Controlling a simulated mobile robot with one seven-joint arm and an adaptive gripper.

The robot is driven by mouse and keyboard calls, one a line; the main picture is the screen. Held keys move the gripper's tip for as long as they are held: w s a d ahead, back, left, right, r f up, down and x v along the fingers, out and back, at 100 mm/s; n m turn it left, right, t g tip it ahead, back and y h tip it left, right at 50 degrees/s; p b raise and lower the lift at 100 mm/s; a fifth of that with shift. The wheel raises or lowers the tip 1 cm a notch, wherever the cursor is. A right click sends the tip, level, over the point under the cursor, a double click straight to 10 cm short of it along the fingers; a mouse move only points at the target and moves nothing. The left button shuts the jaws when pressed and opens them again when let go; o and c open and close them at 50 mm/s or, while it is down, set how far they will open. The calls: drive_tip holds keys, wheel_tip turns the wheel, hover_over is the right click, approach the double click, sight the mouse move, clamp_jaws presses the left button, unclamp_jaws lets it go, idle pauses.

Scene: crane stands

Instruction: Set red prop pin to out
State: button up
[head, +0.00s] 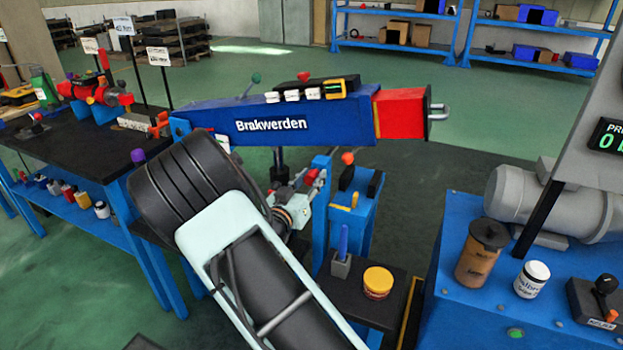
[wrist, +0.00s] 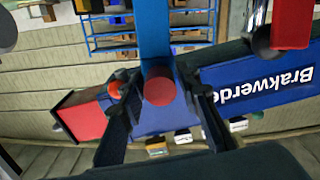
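A round red knob (wrist: 158,88), which looks like the red prop pin, faces the wrist camera on a blue upright post. A small red part (head: 311,177) shows beside the blue post (head: 322,222) in the head view, partly behind my fingers. My gripper (head: 306,187) is at this post, below the boom. In the wrist view, my gripper (wrist: 157,82) has its dark fingers apart, one on each side of the red knob. A clear gap shows on both sides, so it appears not to be gripped. How deep the fingertips reach is hard to tell.
The blue boom (head: 240,124) marked Brakwerden, with a red end (head: 401,113), hangs just above my gripper. An orange-red lever knob (head: 347,157) stands close by to the right. A blue bench stands at right.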

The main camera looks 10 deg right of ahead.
clamp_jaws()
drive_tip(key=p+v, duration=0.1)
drive_tip(key=v, duration=0.8)
drive_tip(key=shift+f, duration=0.15)
drive_tip(key=shift+c, duration=0.2)
unclamp_jaws()
drive_tip(key=o, duration=0.5)
drive_tip(key=shift+s+a, duration=0.1)
